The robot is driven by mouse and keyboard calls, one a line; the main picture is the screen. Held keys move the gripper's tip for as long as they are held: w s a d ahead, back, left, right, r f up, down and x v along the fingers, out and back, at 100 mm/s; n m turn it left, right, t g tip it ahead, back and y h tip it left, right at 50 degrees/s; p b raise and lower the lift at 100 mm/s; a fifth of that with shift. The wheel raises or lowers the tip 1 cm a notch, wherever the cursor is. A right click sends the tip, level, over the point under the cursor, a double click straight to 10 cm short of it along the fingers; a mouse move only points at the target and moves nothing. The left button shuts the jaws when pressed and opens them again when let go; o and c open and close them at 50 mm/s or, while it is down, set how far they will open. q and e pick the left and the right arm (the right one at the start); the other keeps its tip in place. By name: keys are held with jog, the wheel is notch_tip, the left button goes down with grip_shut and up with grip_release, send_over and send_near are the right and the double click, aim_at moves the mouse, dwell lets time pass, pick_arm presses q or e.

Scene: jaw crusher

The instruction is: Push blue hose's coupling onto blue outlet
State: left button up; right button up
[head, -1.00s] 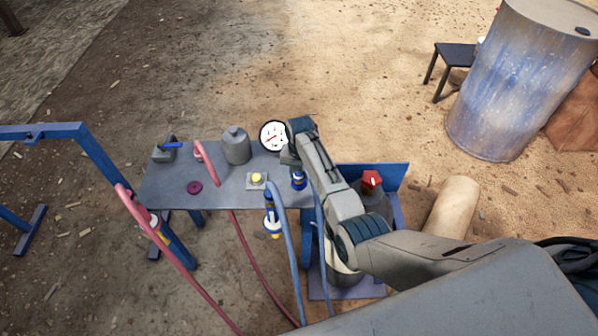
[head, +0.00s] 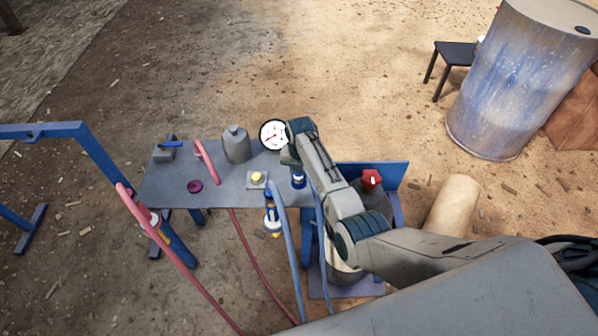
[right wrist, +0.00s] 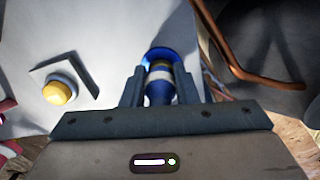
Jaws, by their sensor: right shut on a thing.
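My right gripper (head: 292,160) reaches down over the right part of the grey bench. In the right wrist view its fingers (right wrist: 159,88) are closed on the blue coupling (right wrist: 160,93), which has a pale band. The coupling lines up with a blue ring (right wrist: 170,53), seemingly the blue outlet, just beyond the fingers. I cannot tell whether it is fully seated. In the head view a blue fitting (head: 298,181) shows just below the gripper, and a blue hose (head: 319,225) runs down beside my arm. My left gripper is not in view.
The grey bench (head: 228,197) also holds a yellow button (head: 257,178), a gauge (head: 273,135), a grey canister (head: 236,145) and a purple knob (head: 195,186). Another blue hose (head: 288,250) and a red hose (head: 185,265) hang in front. A red knob (head: 371,180) stands right of my arm.

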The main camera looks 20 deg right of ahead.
jog(key=shift+f, duration=0.2)
jog(key=o, duration=1)
notch_tip(320, 180, up, 11)
jog(key=shift+f, duration=0.1)
jog(key=shift+d, duration=0.1)
jog(key=shift+f, duration=0.1)
